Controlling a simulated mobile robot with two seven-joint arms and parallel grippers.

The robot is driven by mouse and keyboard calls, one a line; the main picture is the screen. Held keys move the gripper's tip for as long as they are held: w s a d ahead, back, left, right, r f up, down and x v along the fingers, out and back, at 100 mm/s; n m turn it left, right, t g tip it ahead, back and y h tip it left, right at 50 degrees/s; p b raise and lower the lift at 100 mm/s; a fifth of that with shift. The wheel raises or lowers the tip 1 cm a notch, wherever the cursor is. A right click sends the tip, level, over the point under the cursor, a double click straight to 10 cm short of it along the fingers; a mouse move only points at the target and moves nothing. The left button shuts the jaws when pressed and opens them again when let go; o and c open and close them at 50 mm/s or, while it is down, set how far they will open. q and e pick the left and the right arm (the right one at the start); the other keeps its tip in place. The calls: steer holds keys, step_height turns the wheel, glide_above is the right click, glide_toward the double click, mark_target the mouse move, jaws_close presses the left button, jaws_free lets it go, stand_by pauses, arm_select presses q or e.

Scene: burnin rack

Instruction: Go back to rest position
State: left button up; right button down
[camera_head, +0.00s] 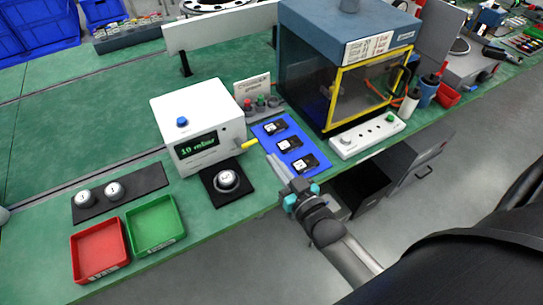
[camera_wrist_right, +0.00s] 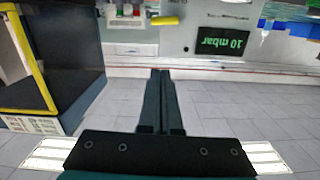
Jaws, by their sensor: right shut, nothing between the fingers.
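My right gripper (camera_head: 273,160) shows at the front edge of the green bench, beside the blue mat (camera_head: 269,131). Its two fingers are together with nothing between them. In the right wrist view the shut fingers (camera_wrist_right: 160,73) point toward the bench edge, with grey floor around them. That view shows the white pressure box (camera_wrist_right: 222,42) upside down, its display reading 10 mbar. I do not see my left gripper in either view.
The white box (camera_head: 196,122) has a yellow nozzle near my right gripper. A round part sits on a black pad (camera_head: 211,191). A yellow-framed chamber (camera_head: 345,50) stands right of the mat. Red (camera_head: 87,263) and green (camera_head: 141,241) trays lie front left. Open drawers (camera_head: 403,160) stick out below the bench.

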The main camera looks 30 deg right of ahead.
stand_by(0.6)
steer(key=s+a+n+g, duration=0.1)
steer(key=s+a+g, duration=0.2)
steer(key=s+g, duration=0.5)
steer(key=s+a+n+g, duration=0.1)
steer(key=s+a+g, duration=0.1)
steer(key=s+g, duration=0.6)
steer(key=s+f+b, duration=0.2)
steer(key=f, duration=1.1)
steer(key=s+f+b, duration=0.2)
steer(key=s+f, duration=0.1)
steer(key=f, duration=1)
steer(key=s+d+f+b, duration=0.2)
steer(key=s+f+b, duration=0.1)
steer(key=s+f, duration=1.2)
step_height(320, 180, down, 3)
steer(key=shift+d+f+n+h+b, duration=0.1)
steer(key=shift+d+n+h+b, duration=0.2)
steer(key=shift+d+b, duration=0.1)
